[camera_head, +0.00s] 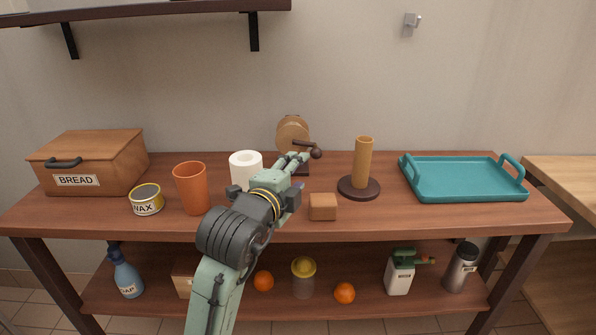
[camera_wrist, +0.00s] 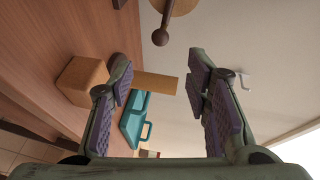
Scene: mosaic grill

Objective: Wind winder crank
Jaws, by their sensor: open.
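The winder stands at the back middle of the table, with a round tan wooden disc (camera_head: 291,131) and a dark crank (camera_head: 306,144) ending in a round knob (camera_head: 316,153). In the wrist view the knob (camera_wrist: 160,38) hangs at the end of the crank arm, at the top centre, with part of the disc (camera_wrist: 184,6) above it. My gripper (camera_head: 298,163) is just left of the knob and partly covers the winder's base. In the wrist view my gripper (camera_wrist: 160,78) is open and empty; the knob shows beyond the fingertips, apart from both.
A paper roll (camera_head: 245,165) and orange cup (camera_head: 191,188) stand left of my gripper. A wooden block (camera_head: 322,207), upright post (camera_head: 363,163) and teal tray (camera_head: 464,184) are to the right. The bread box (camera_head: 92,160) and wax tin (camera_head: 147,200) are far left.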

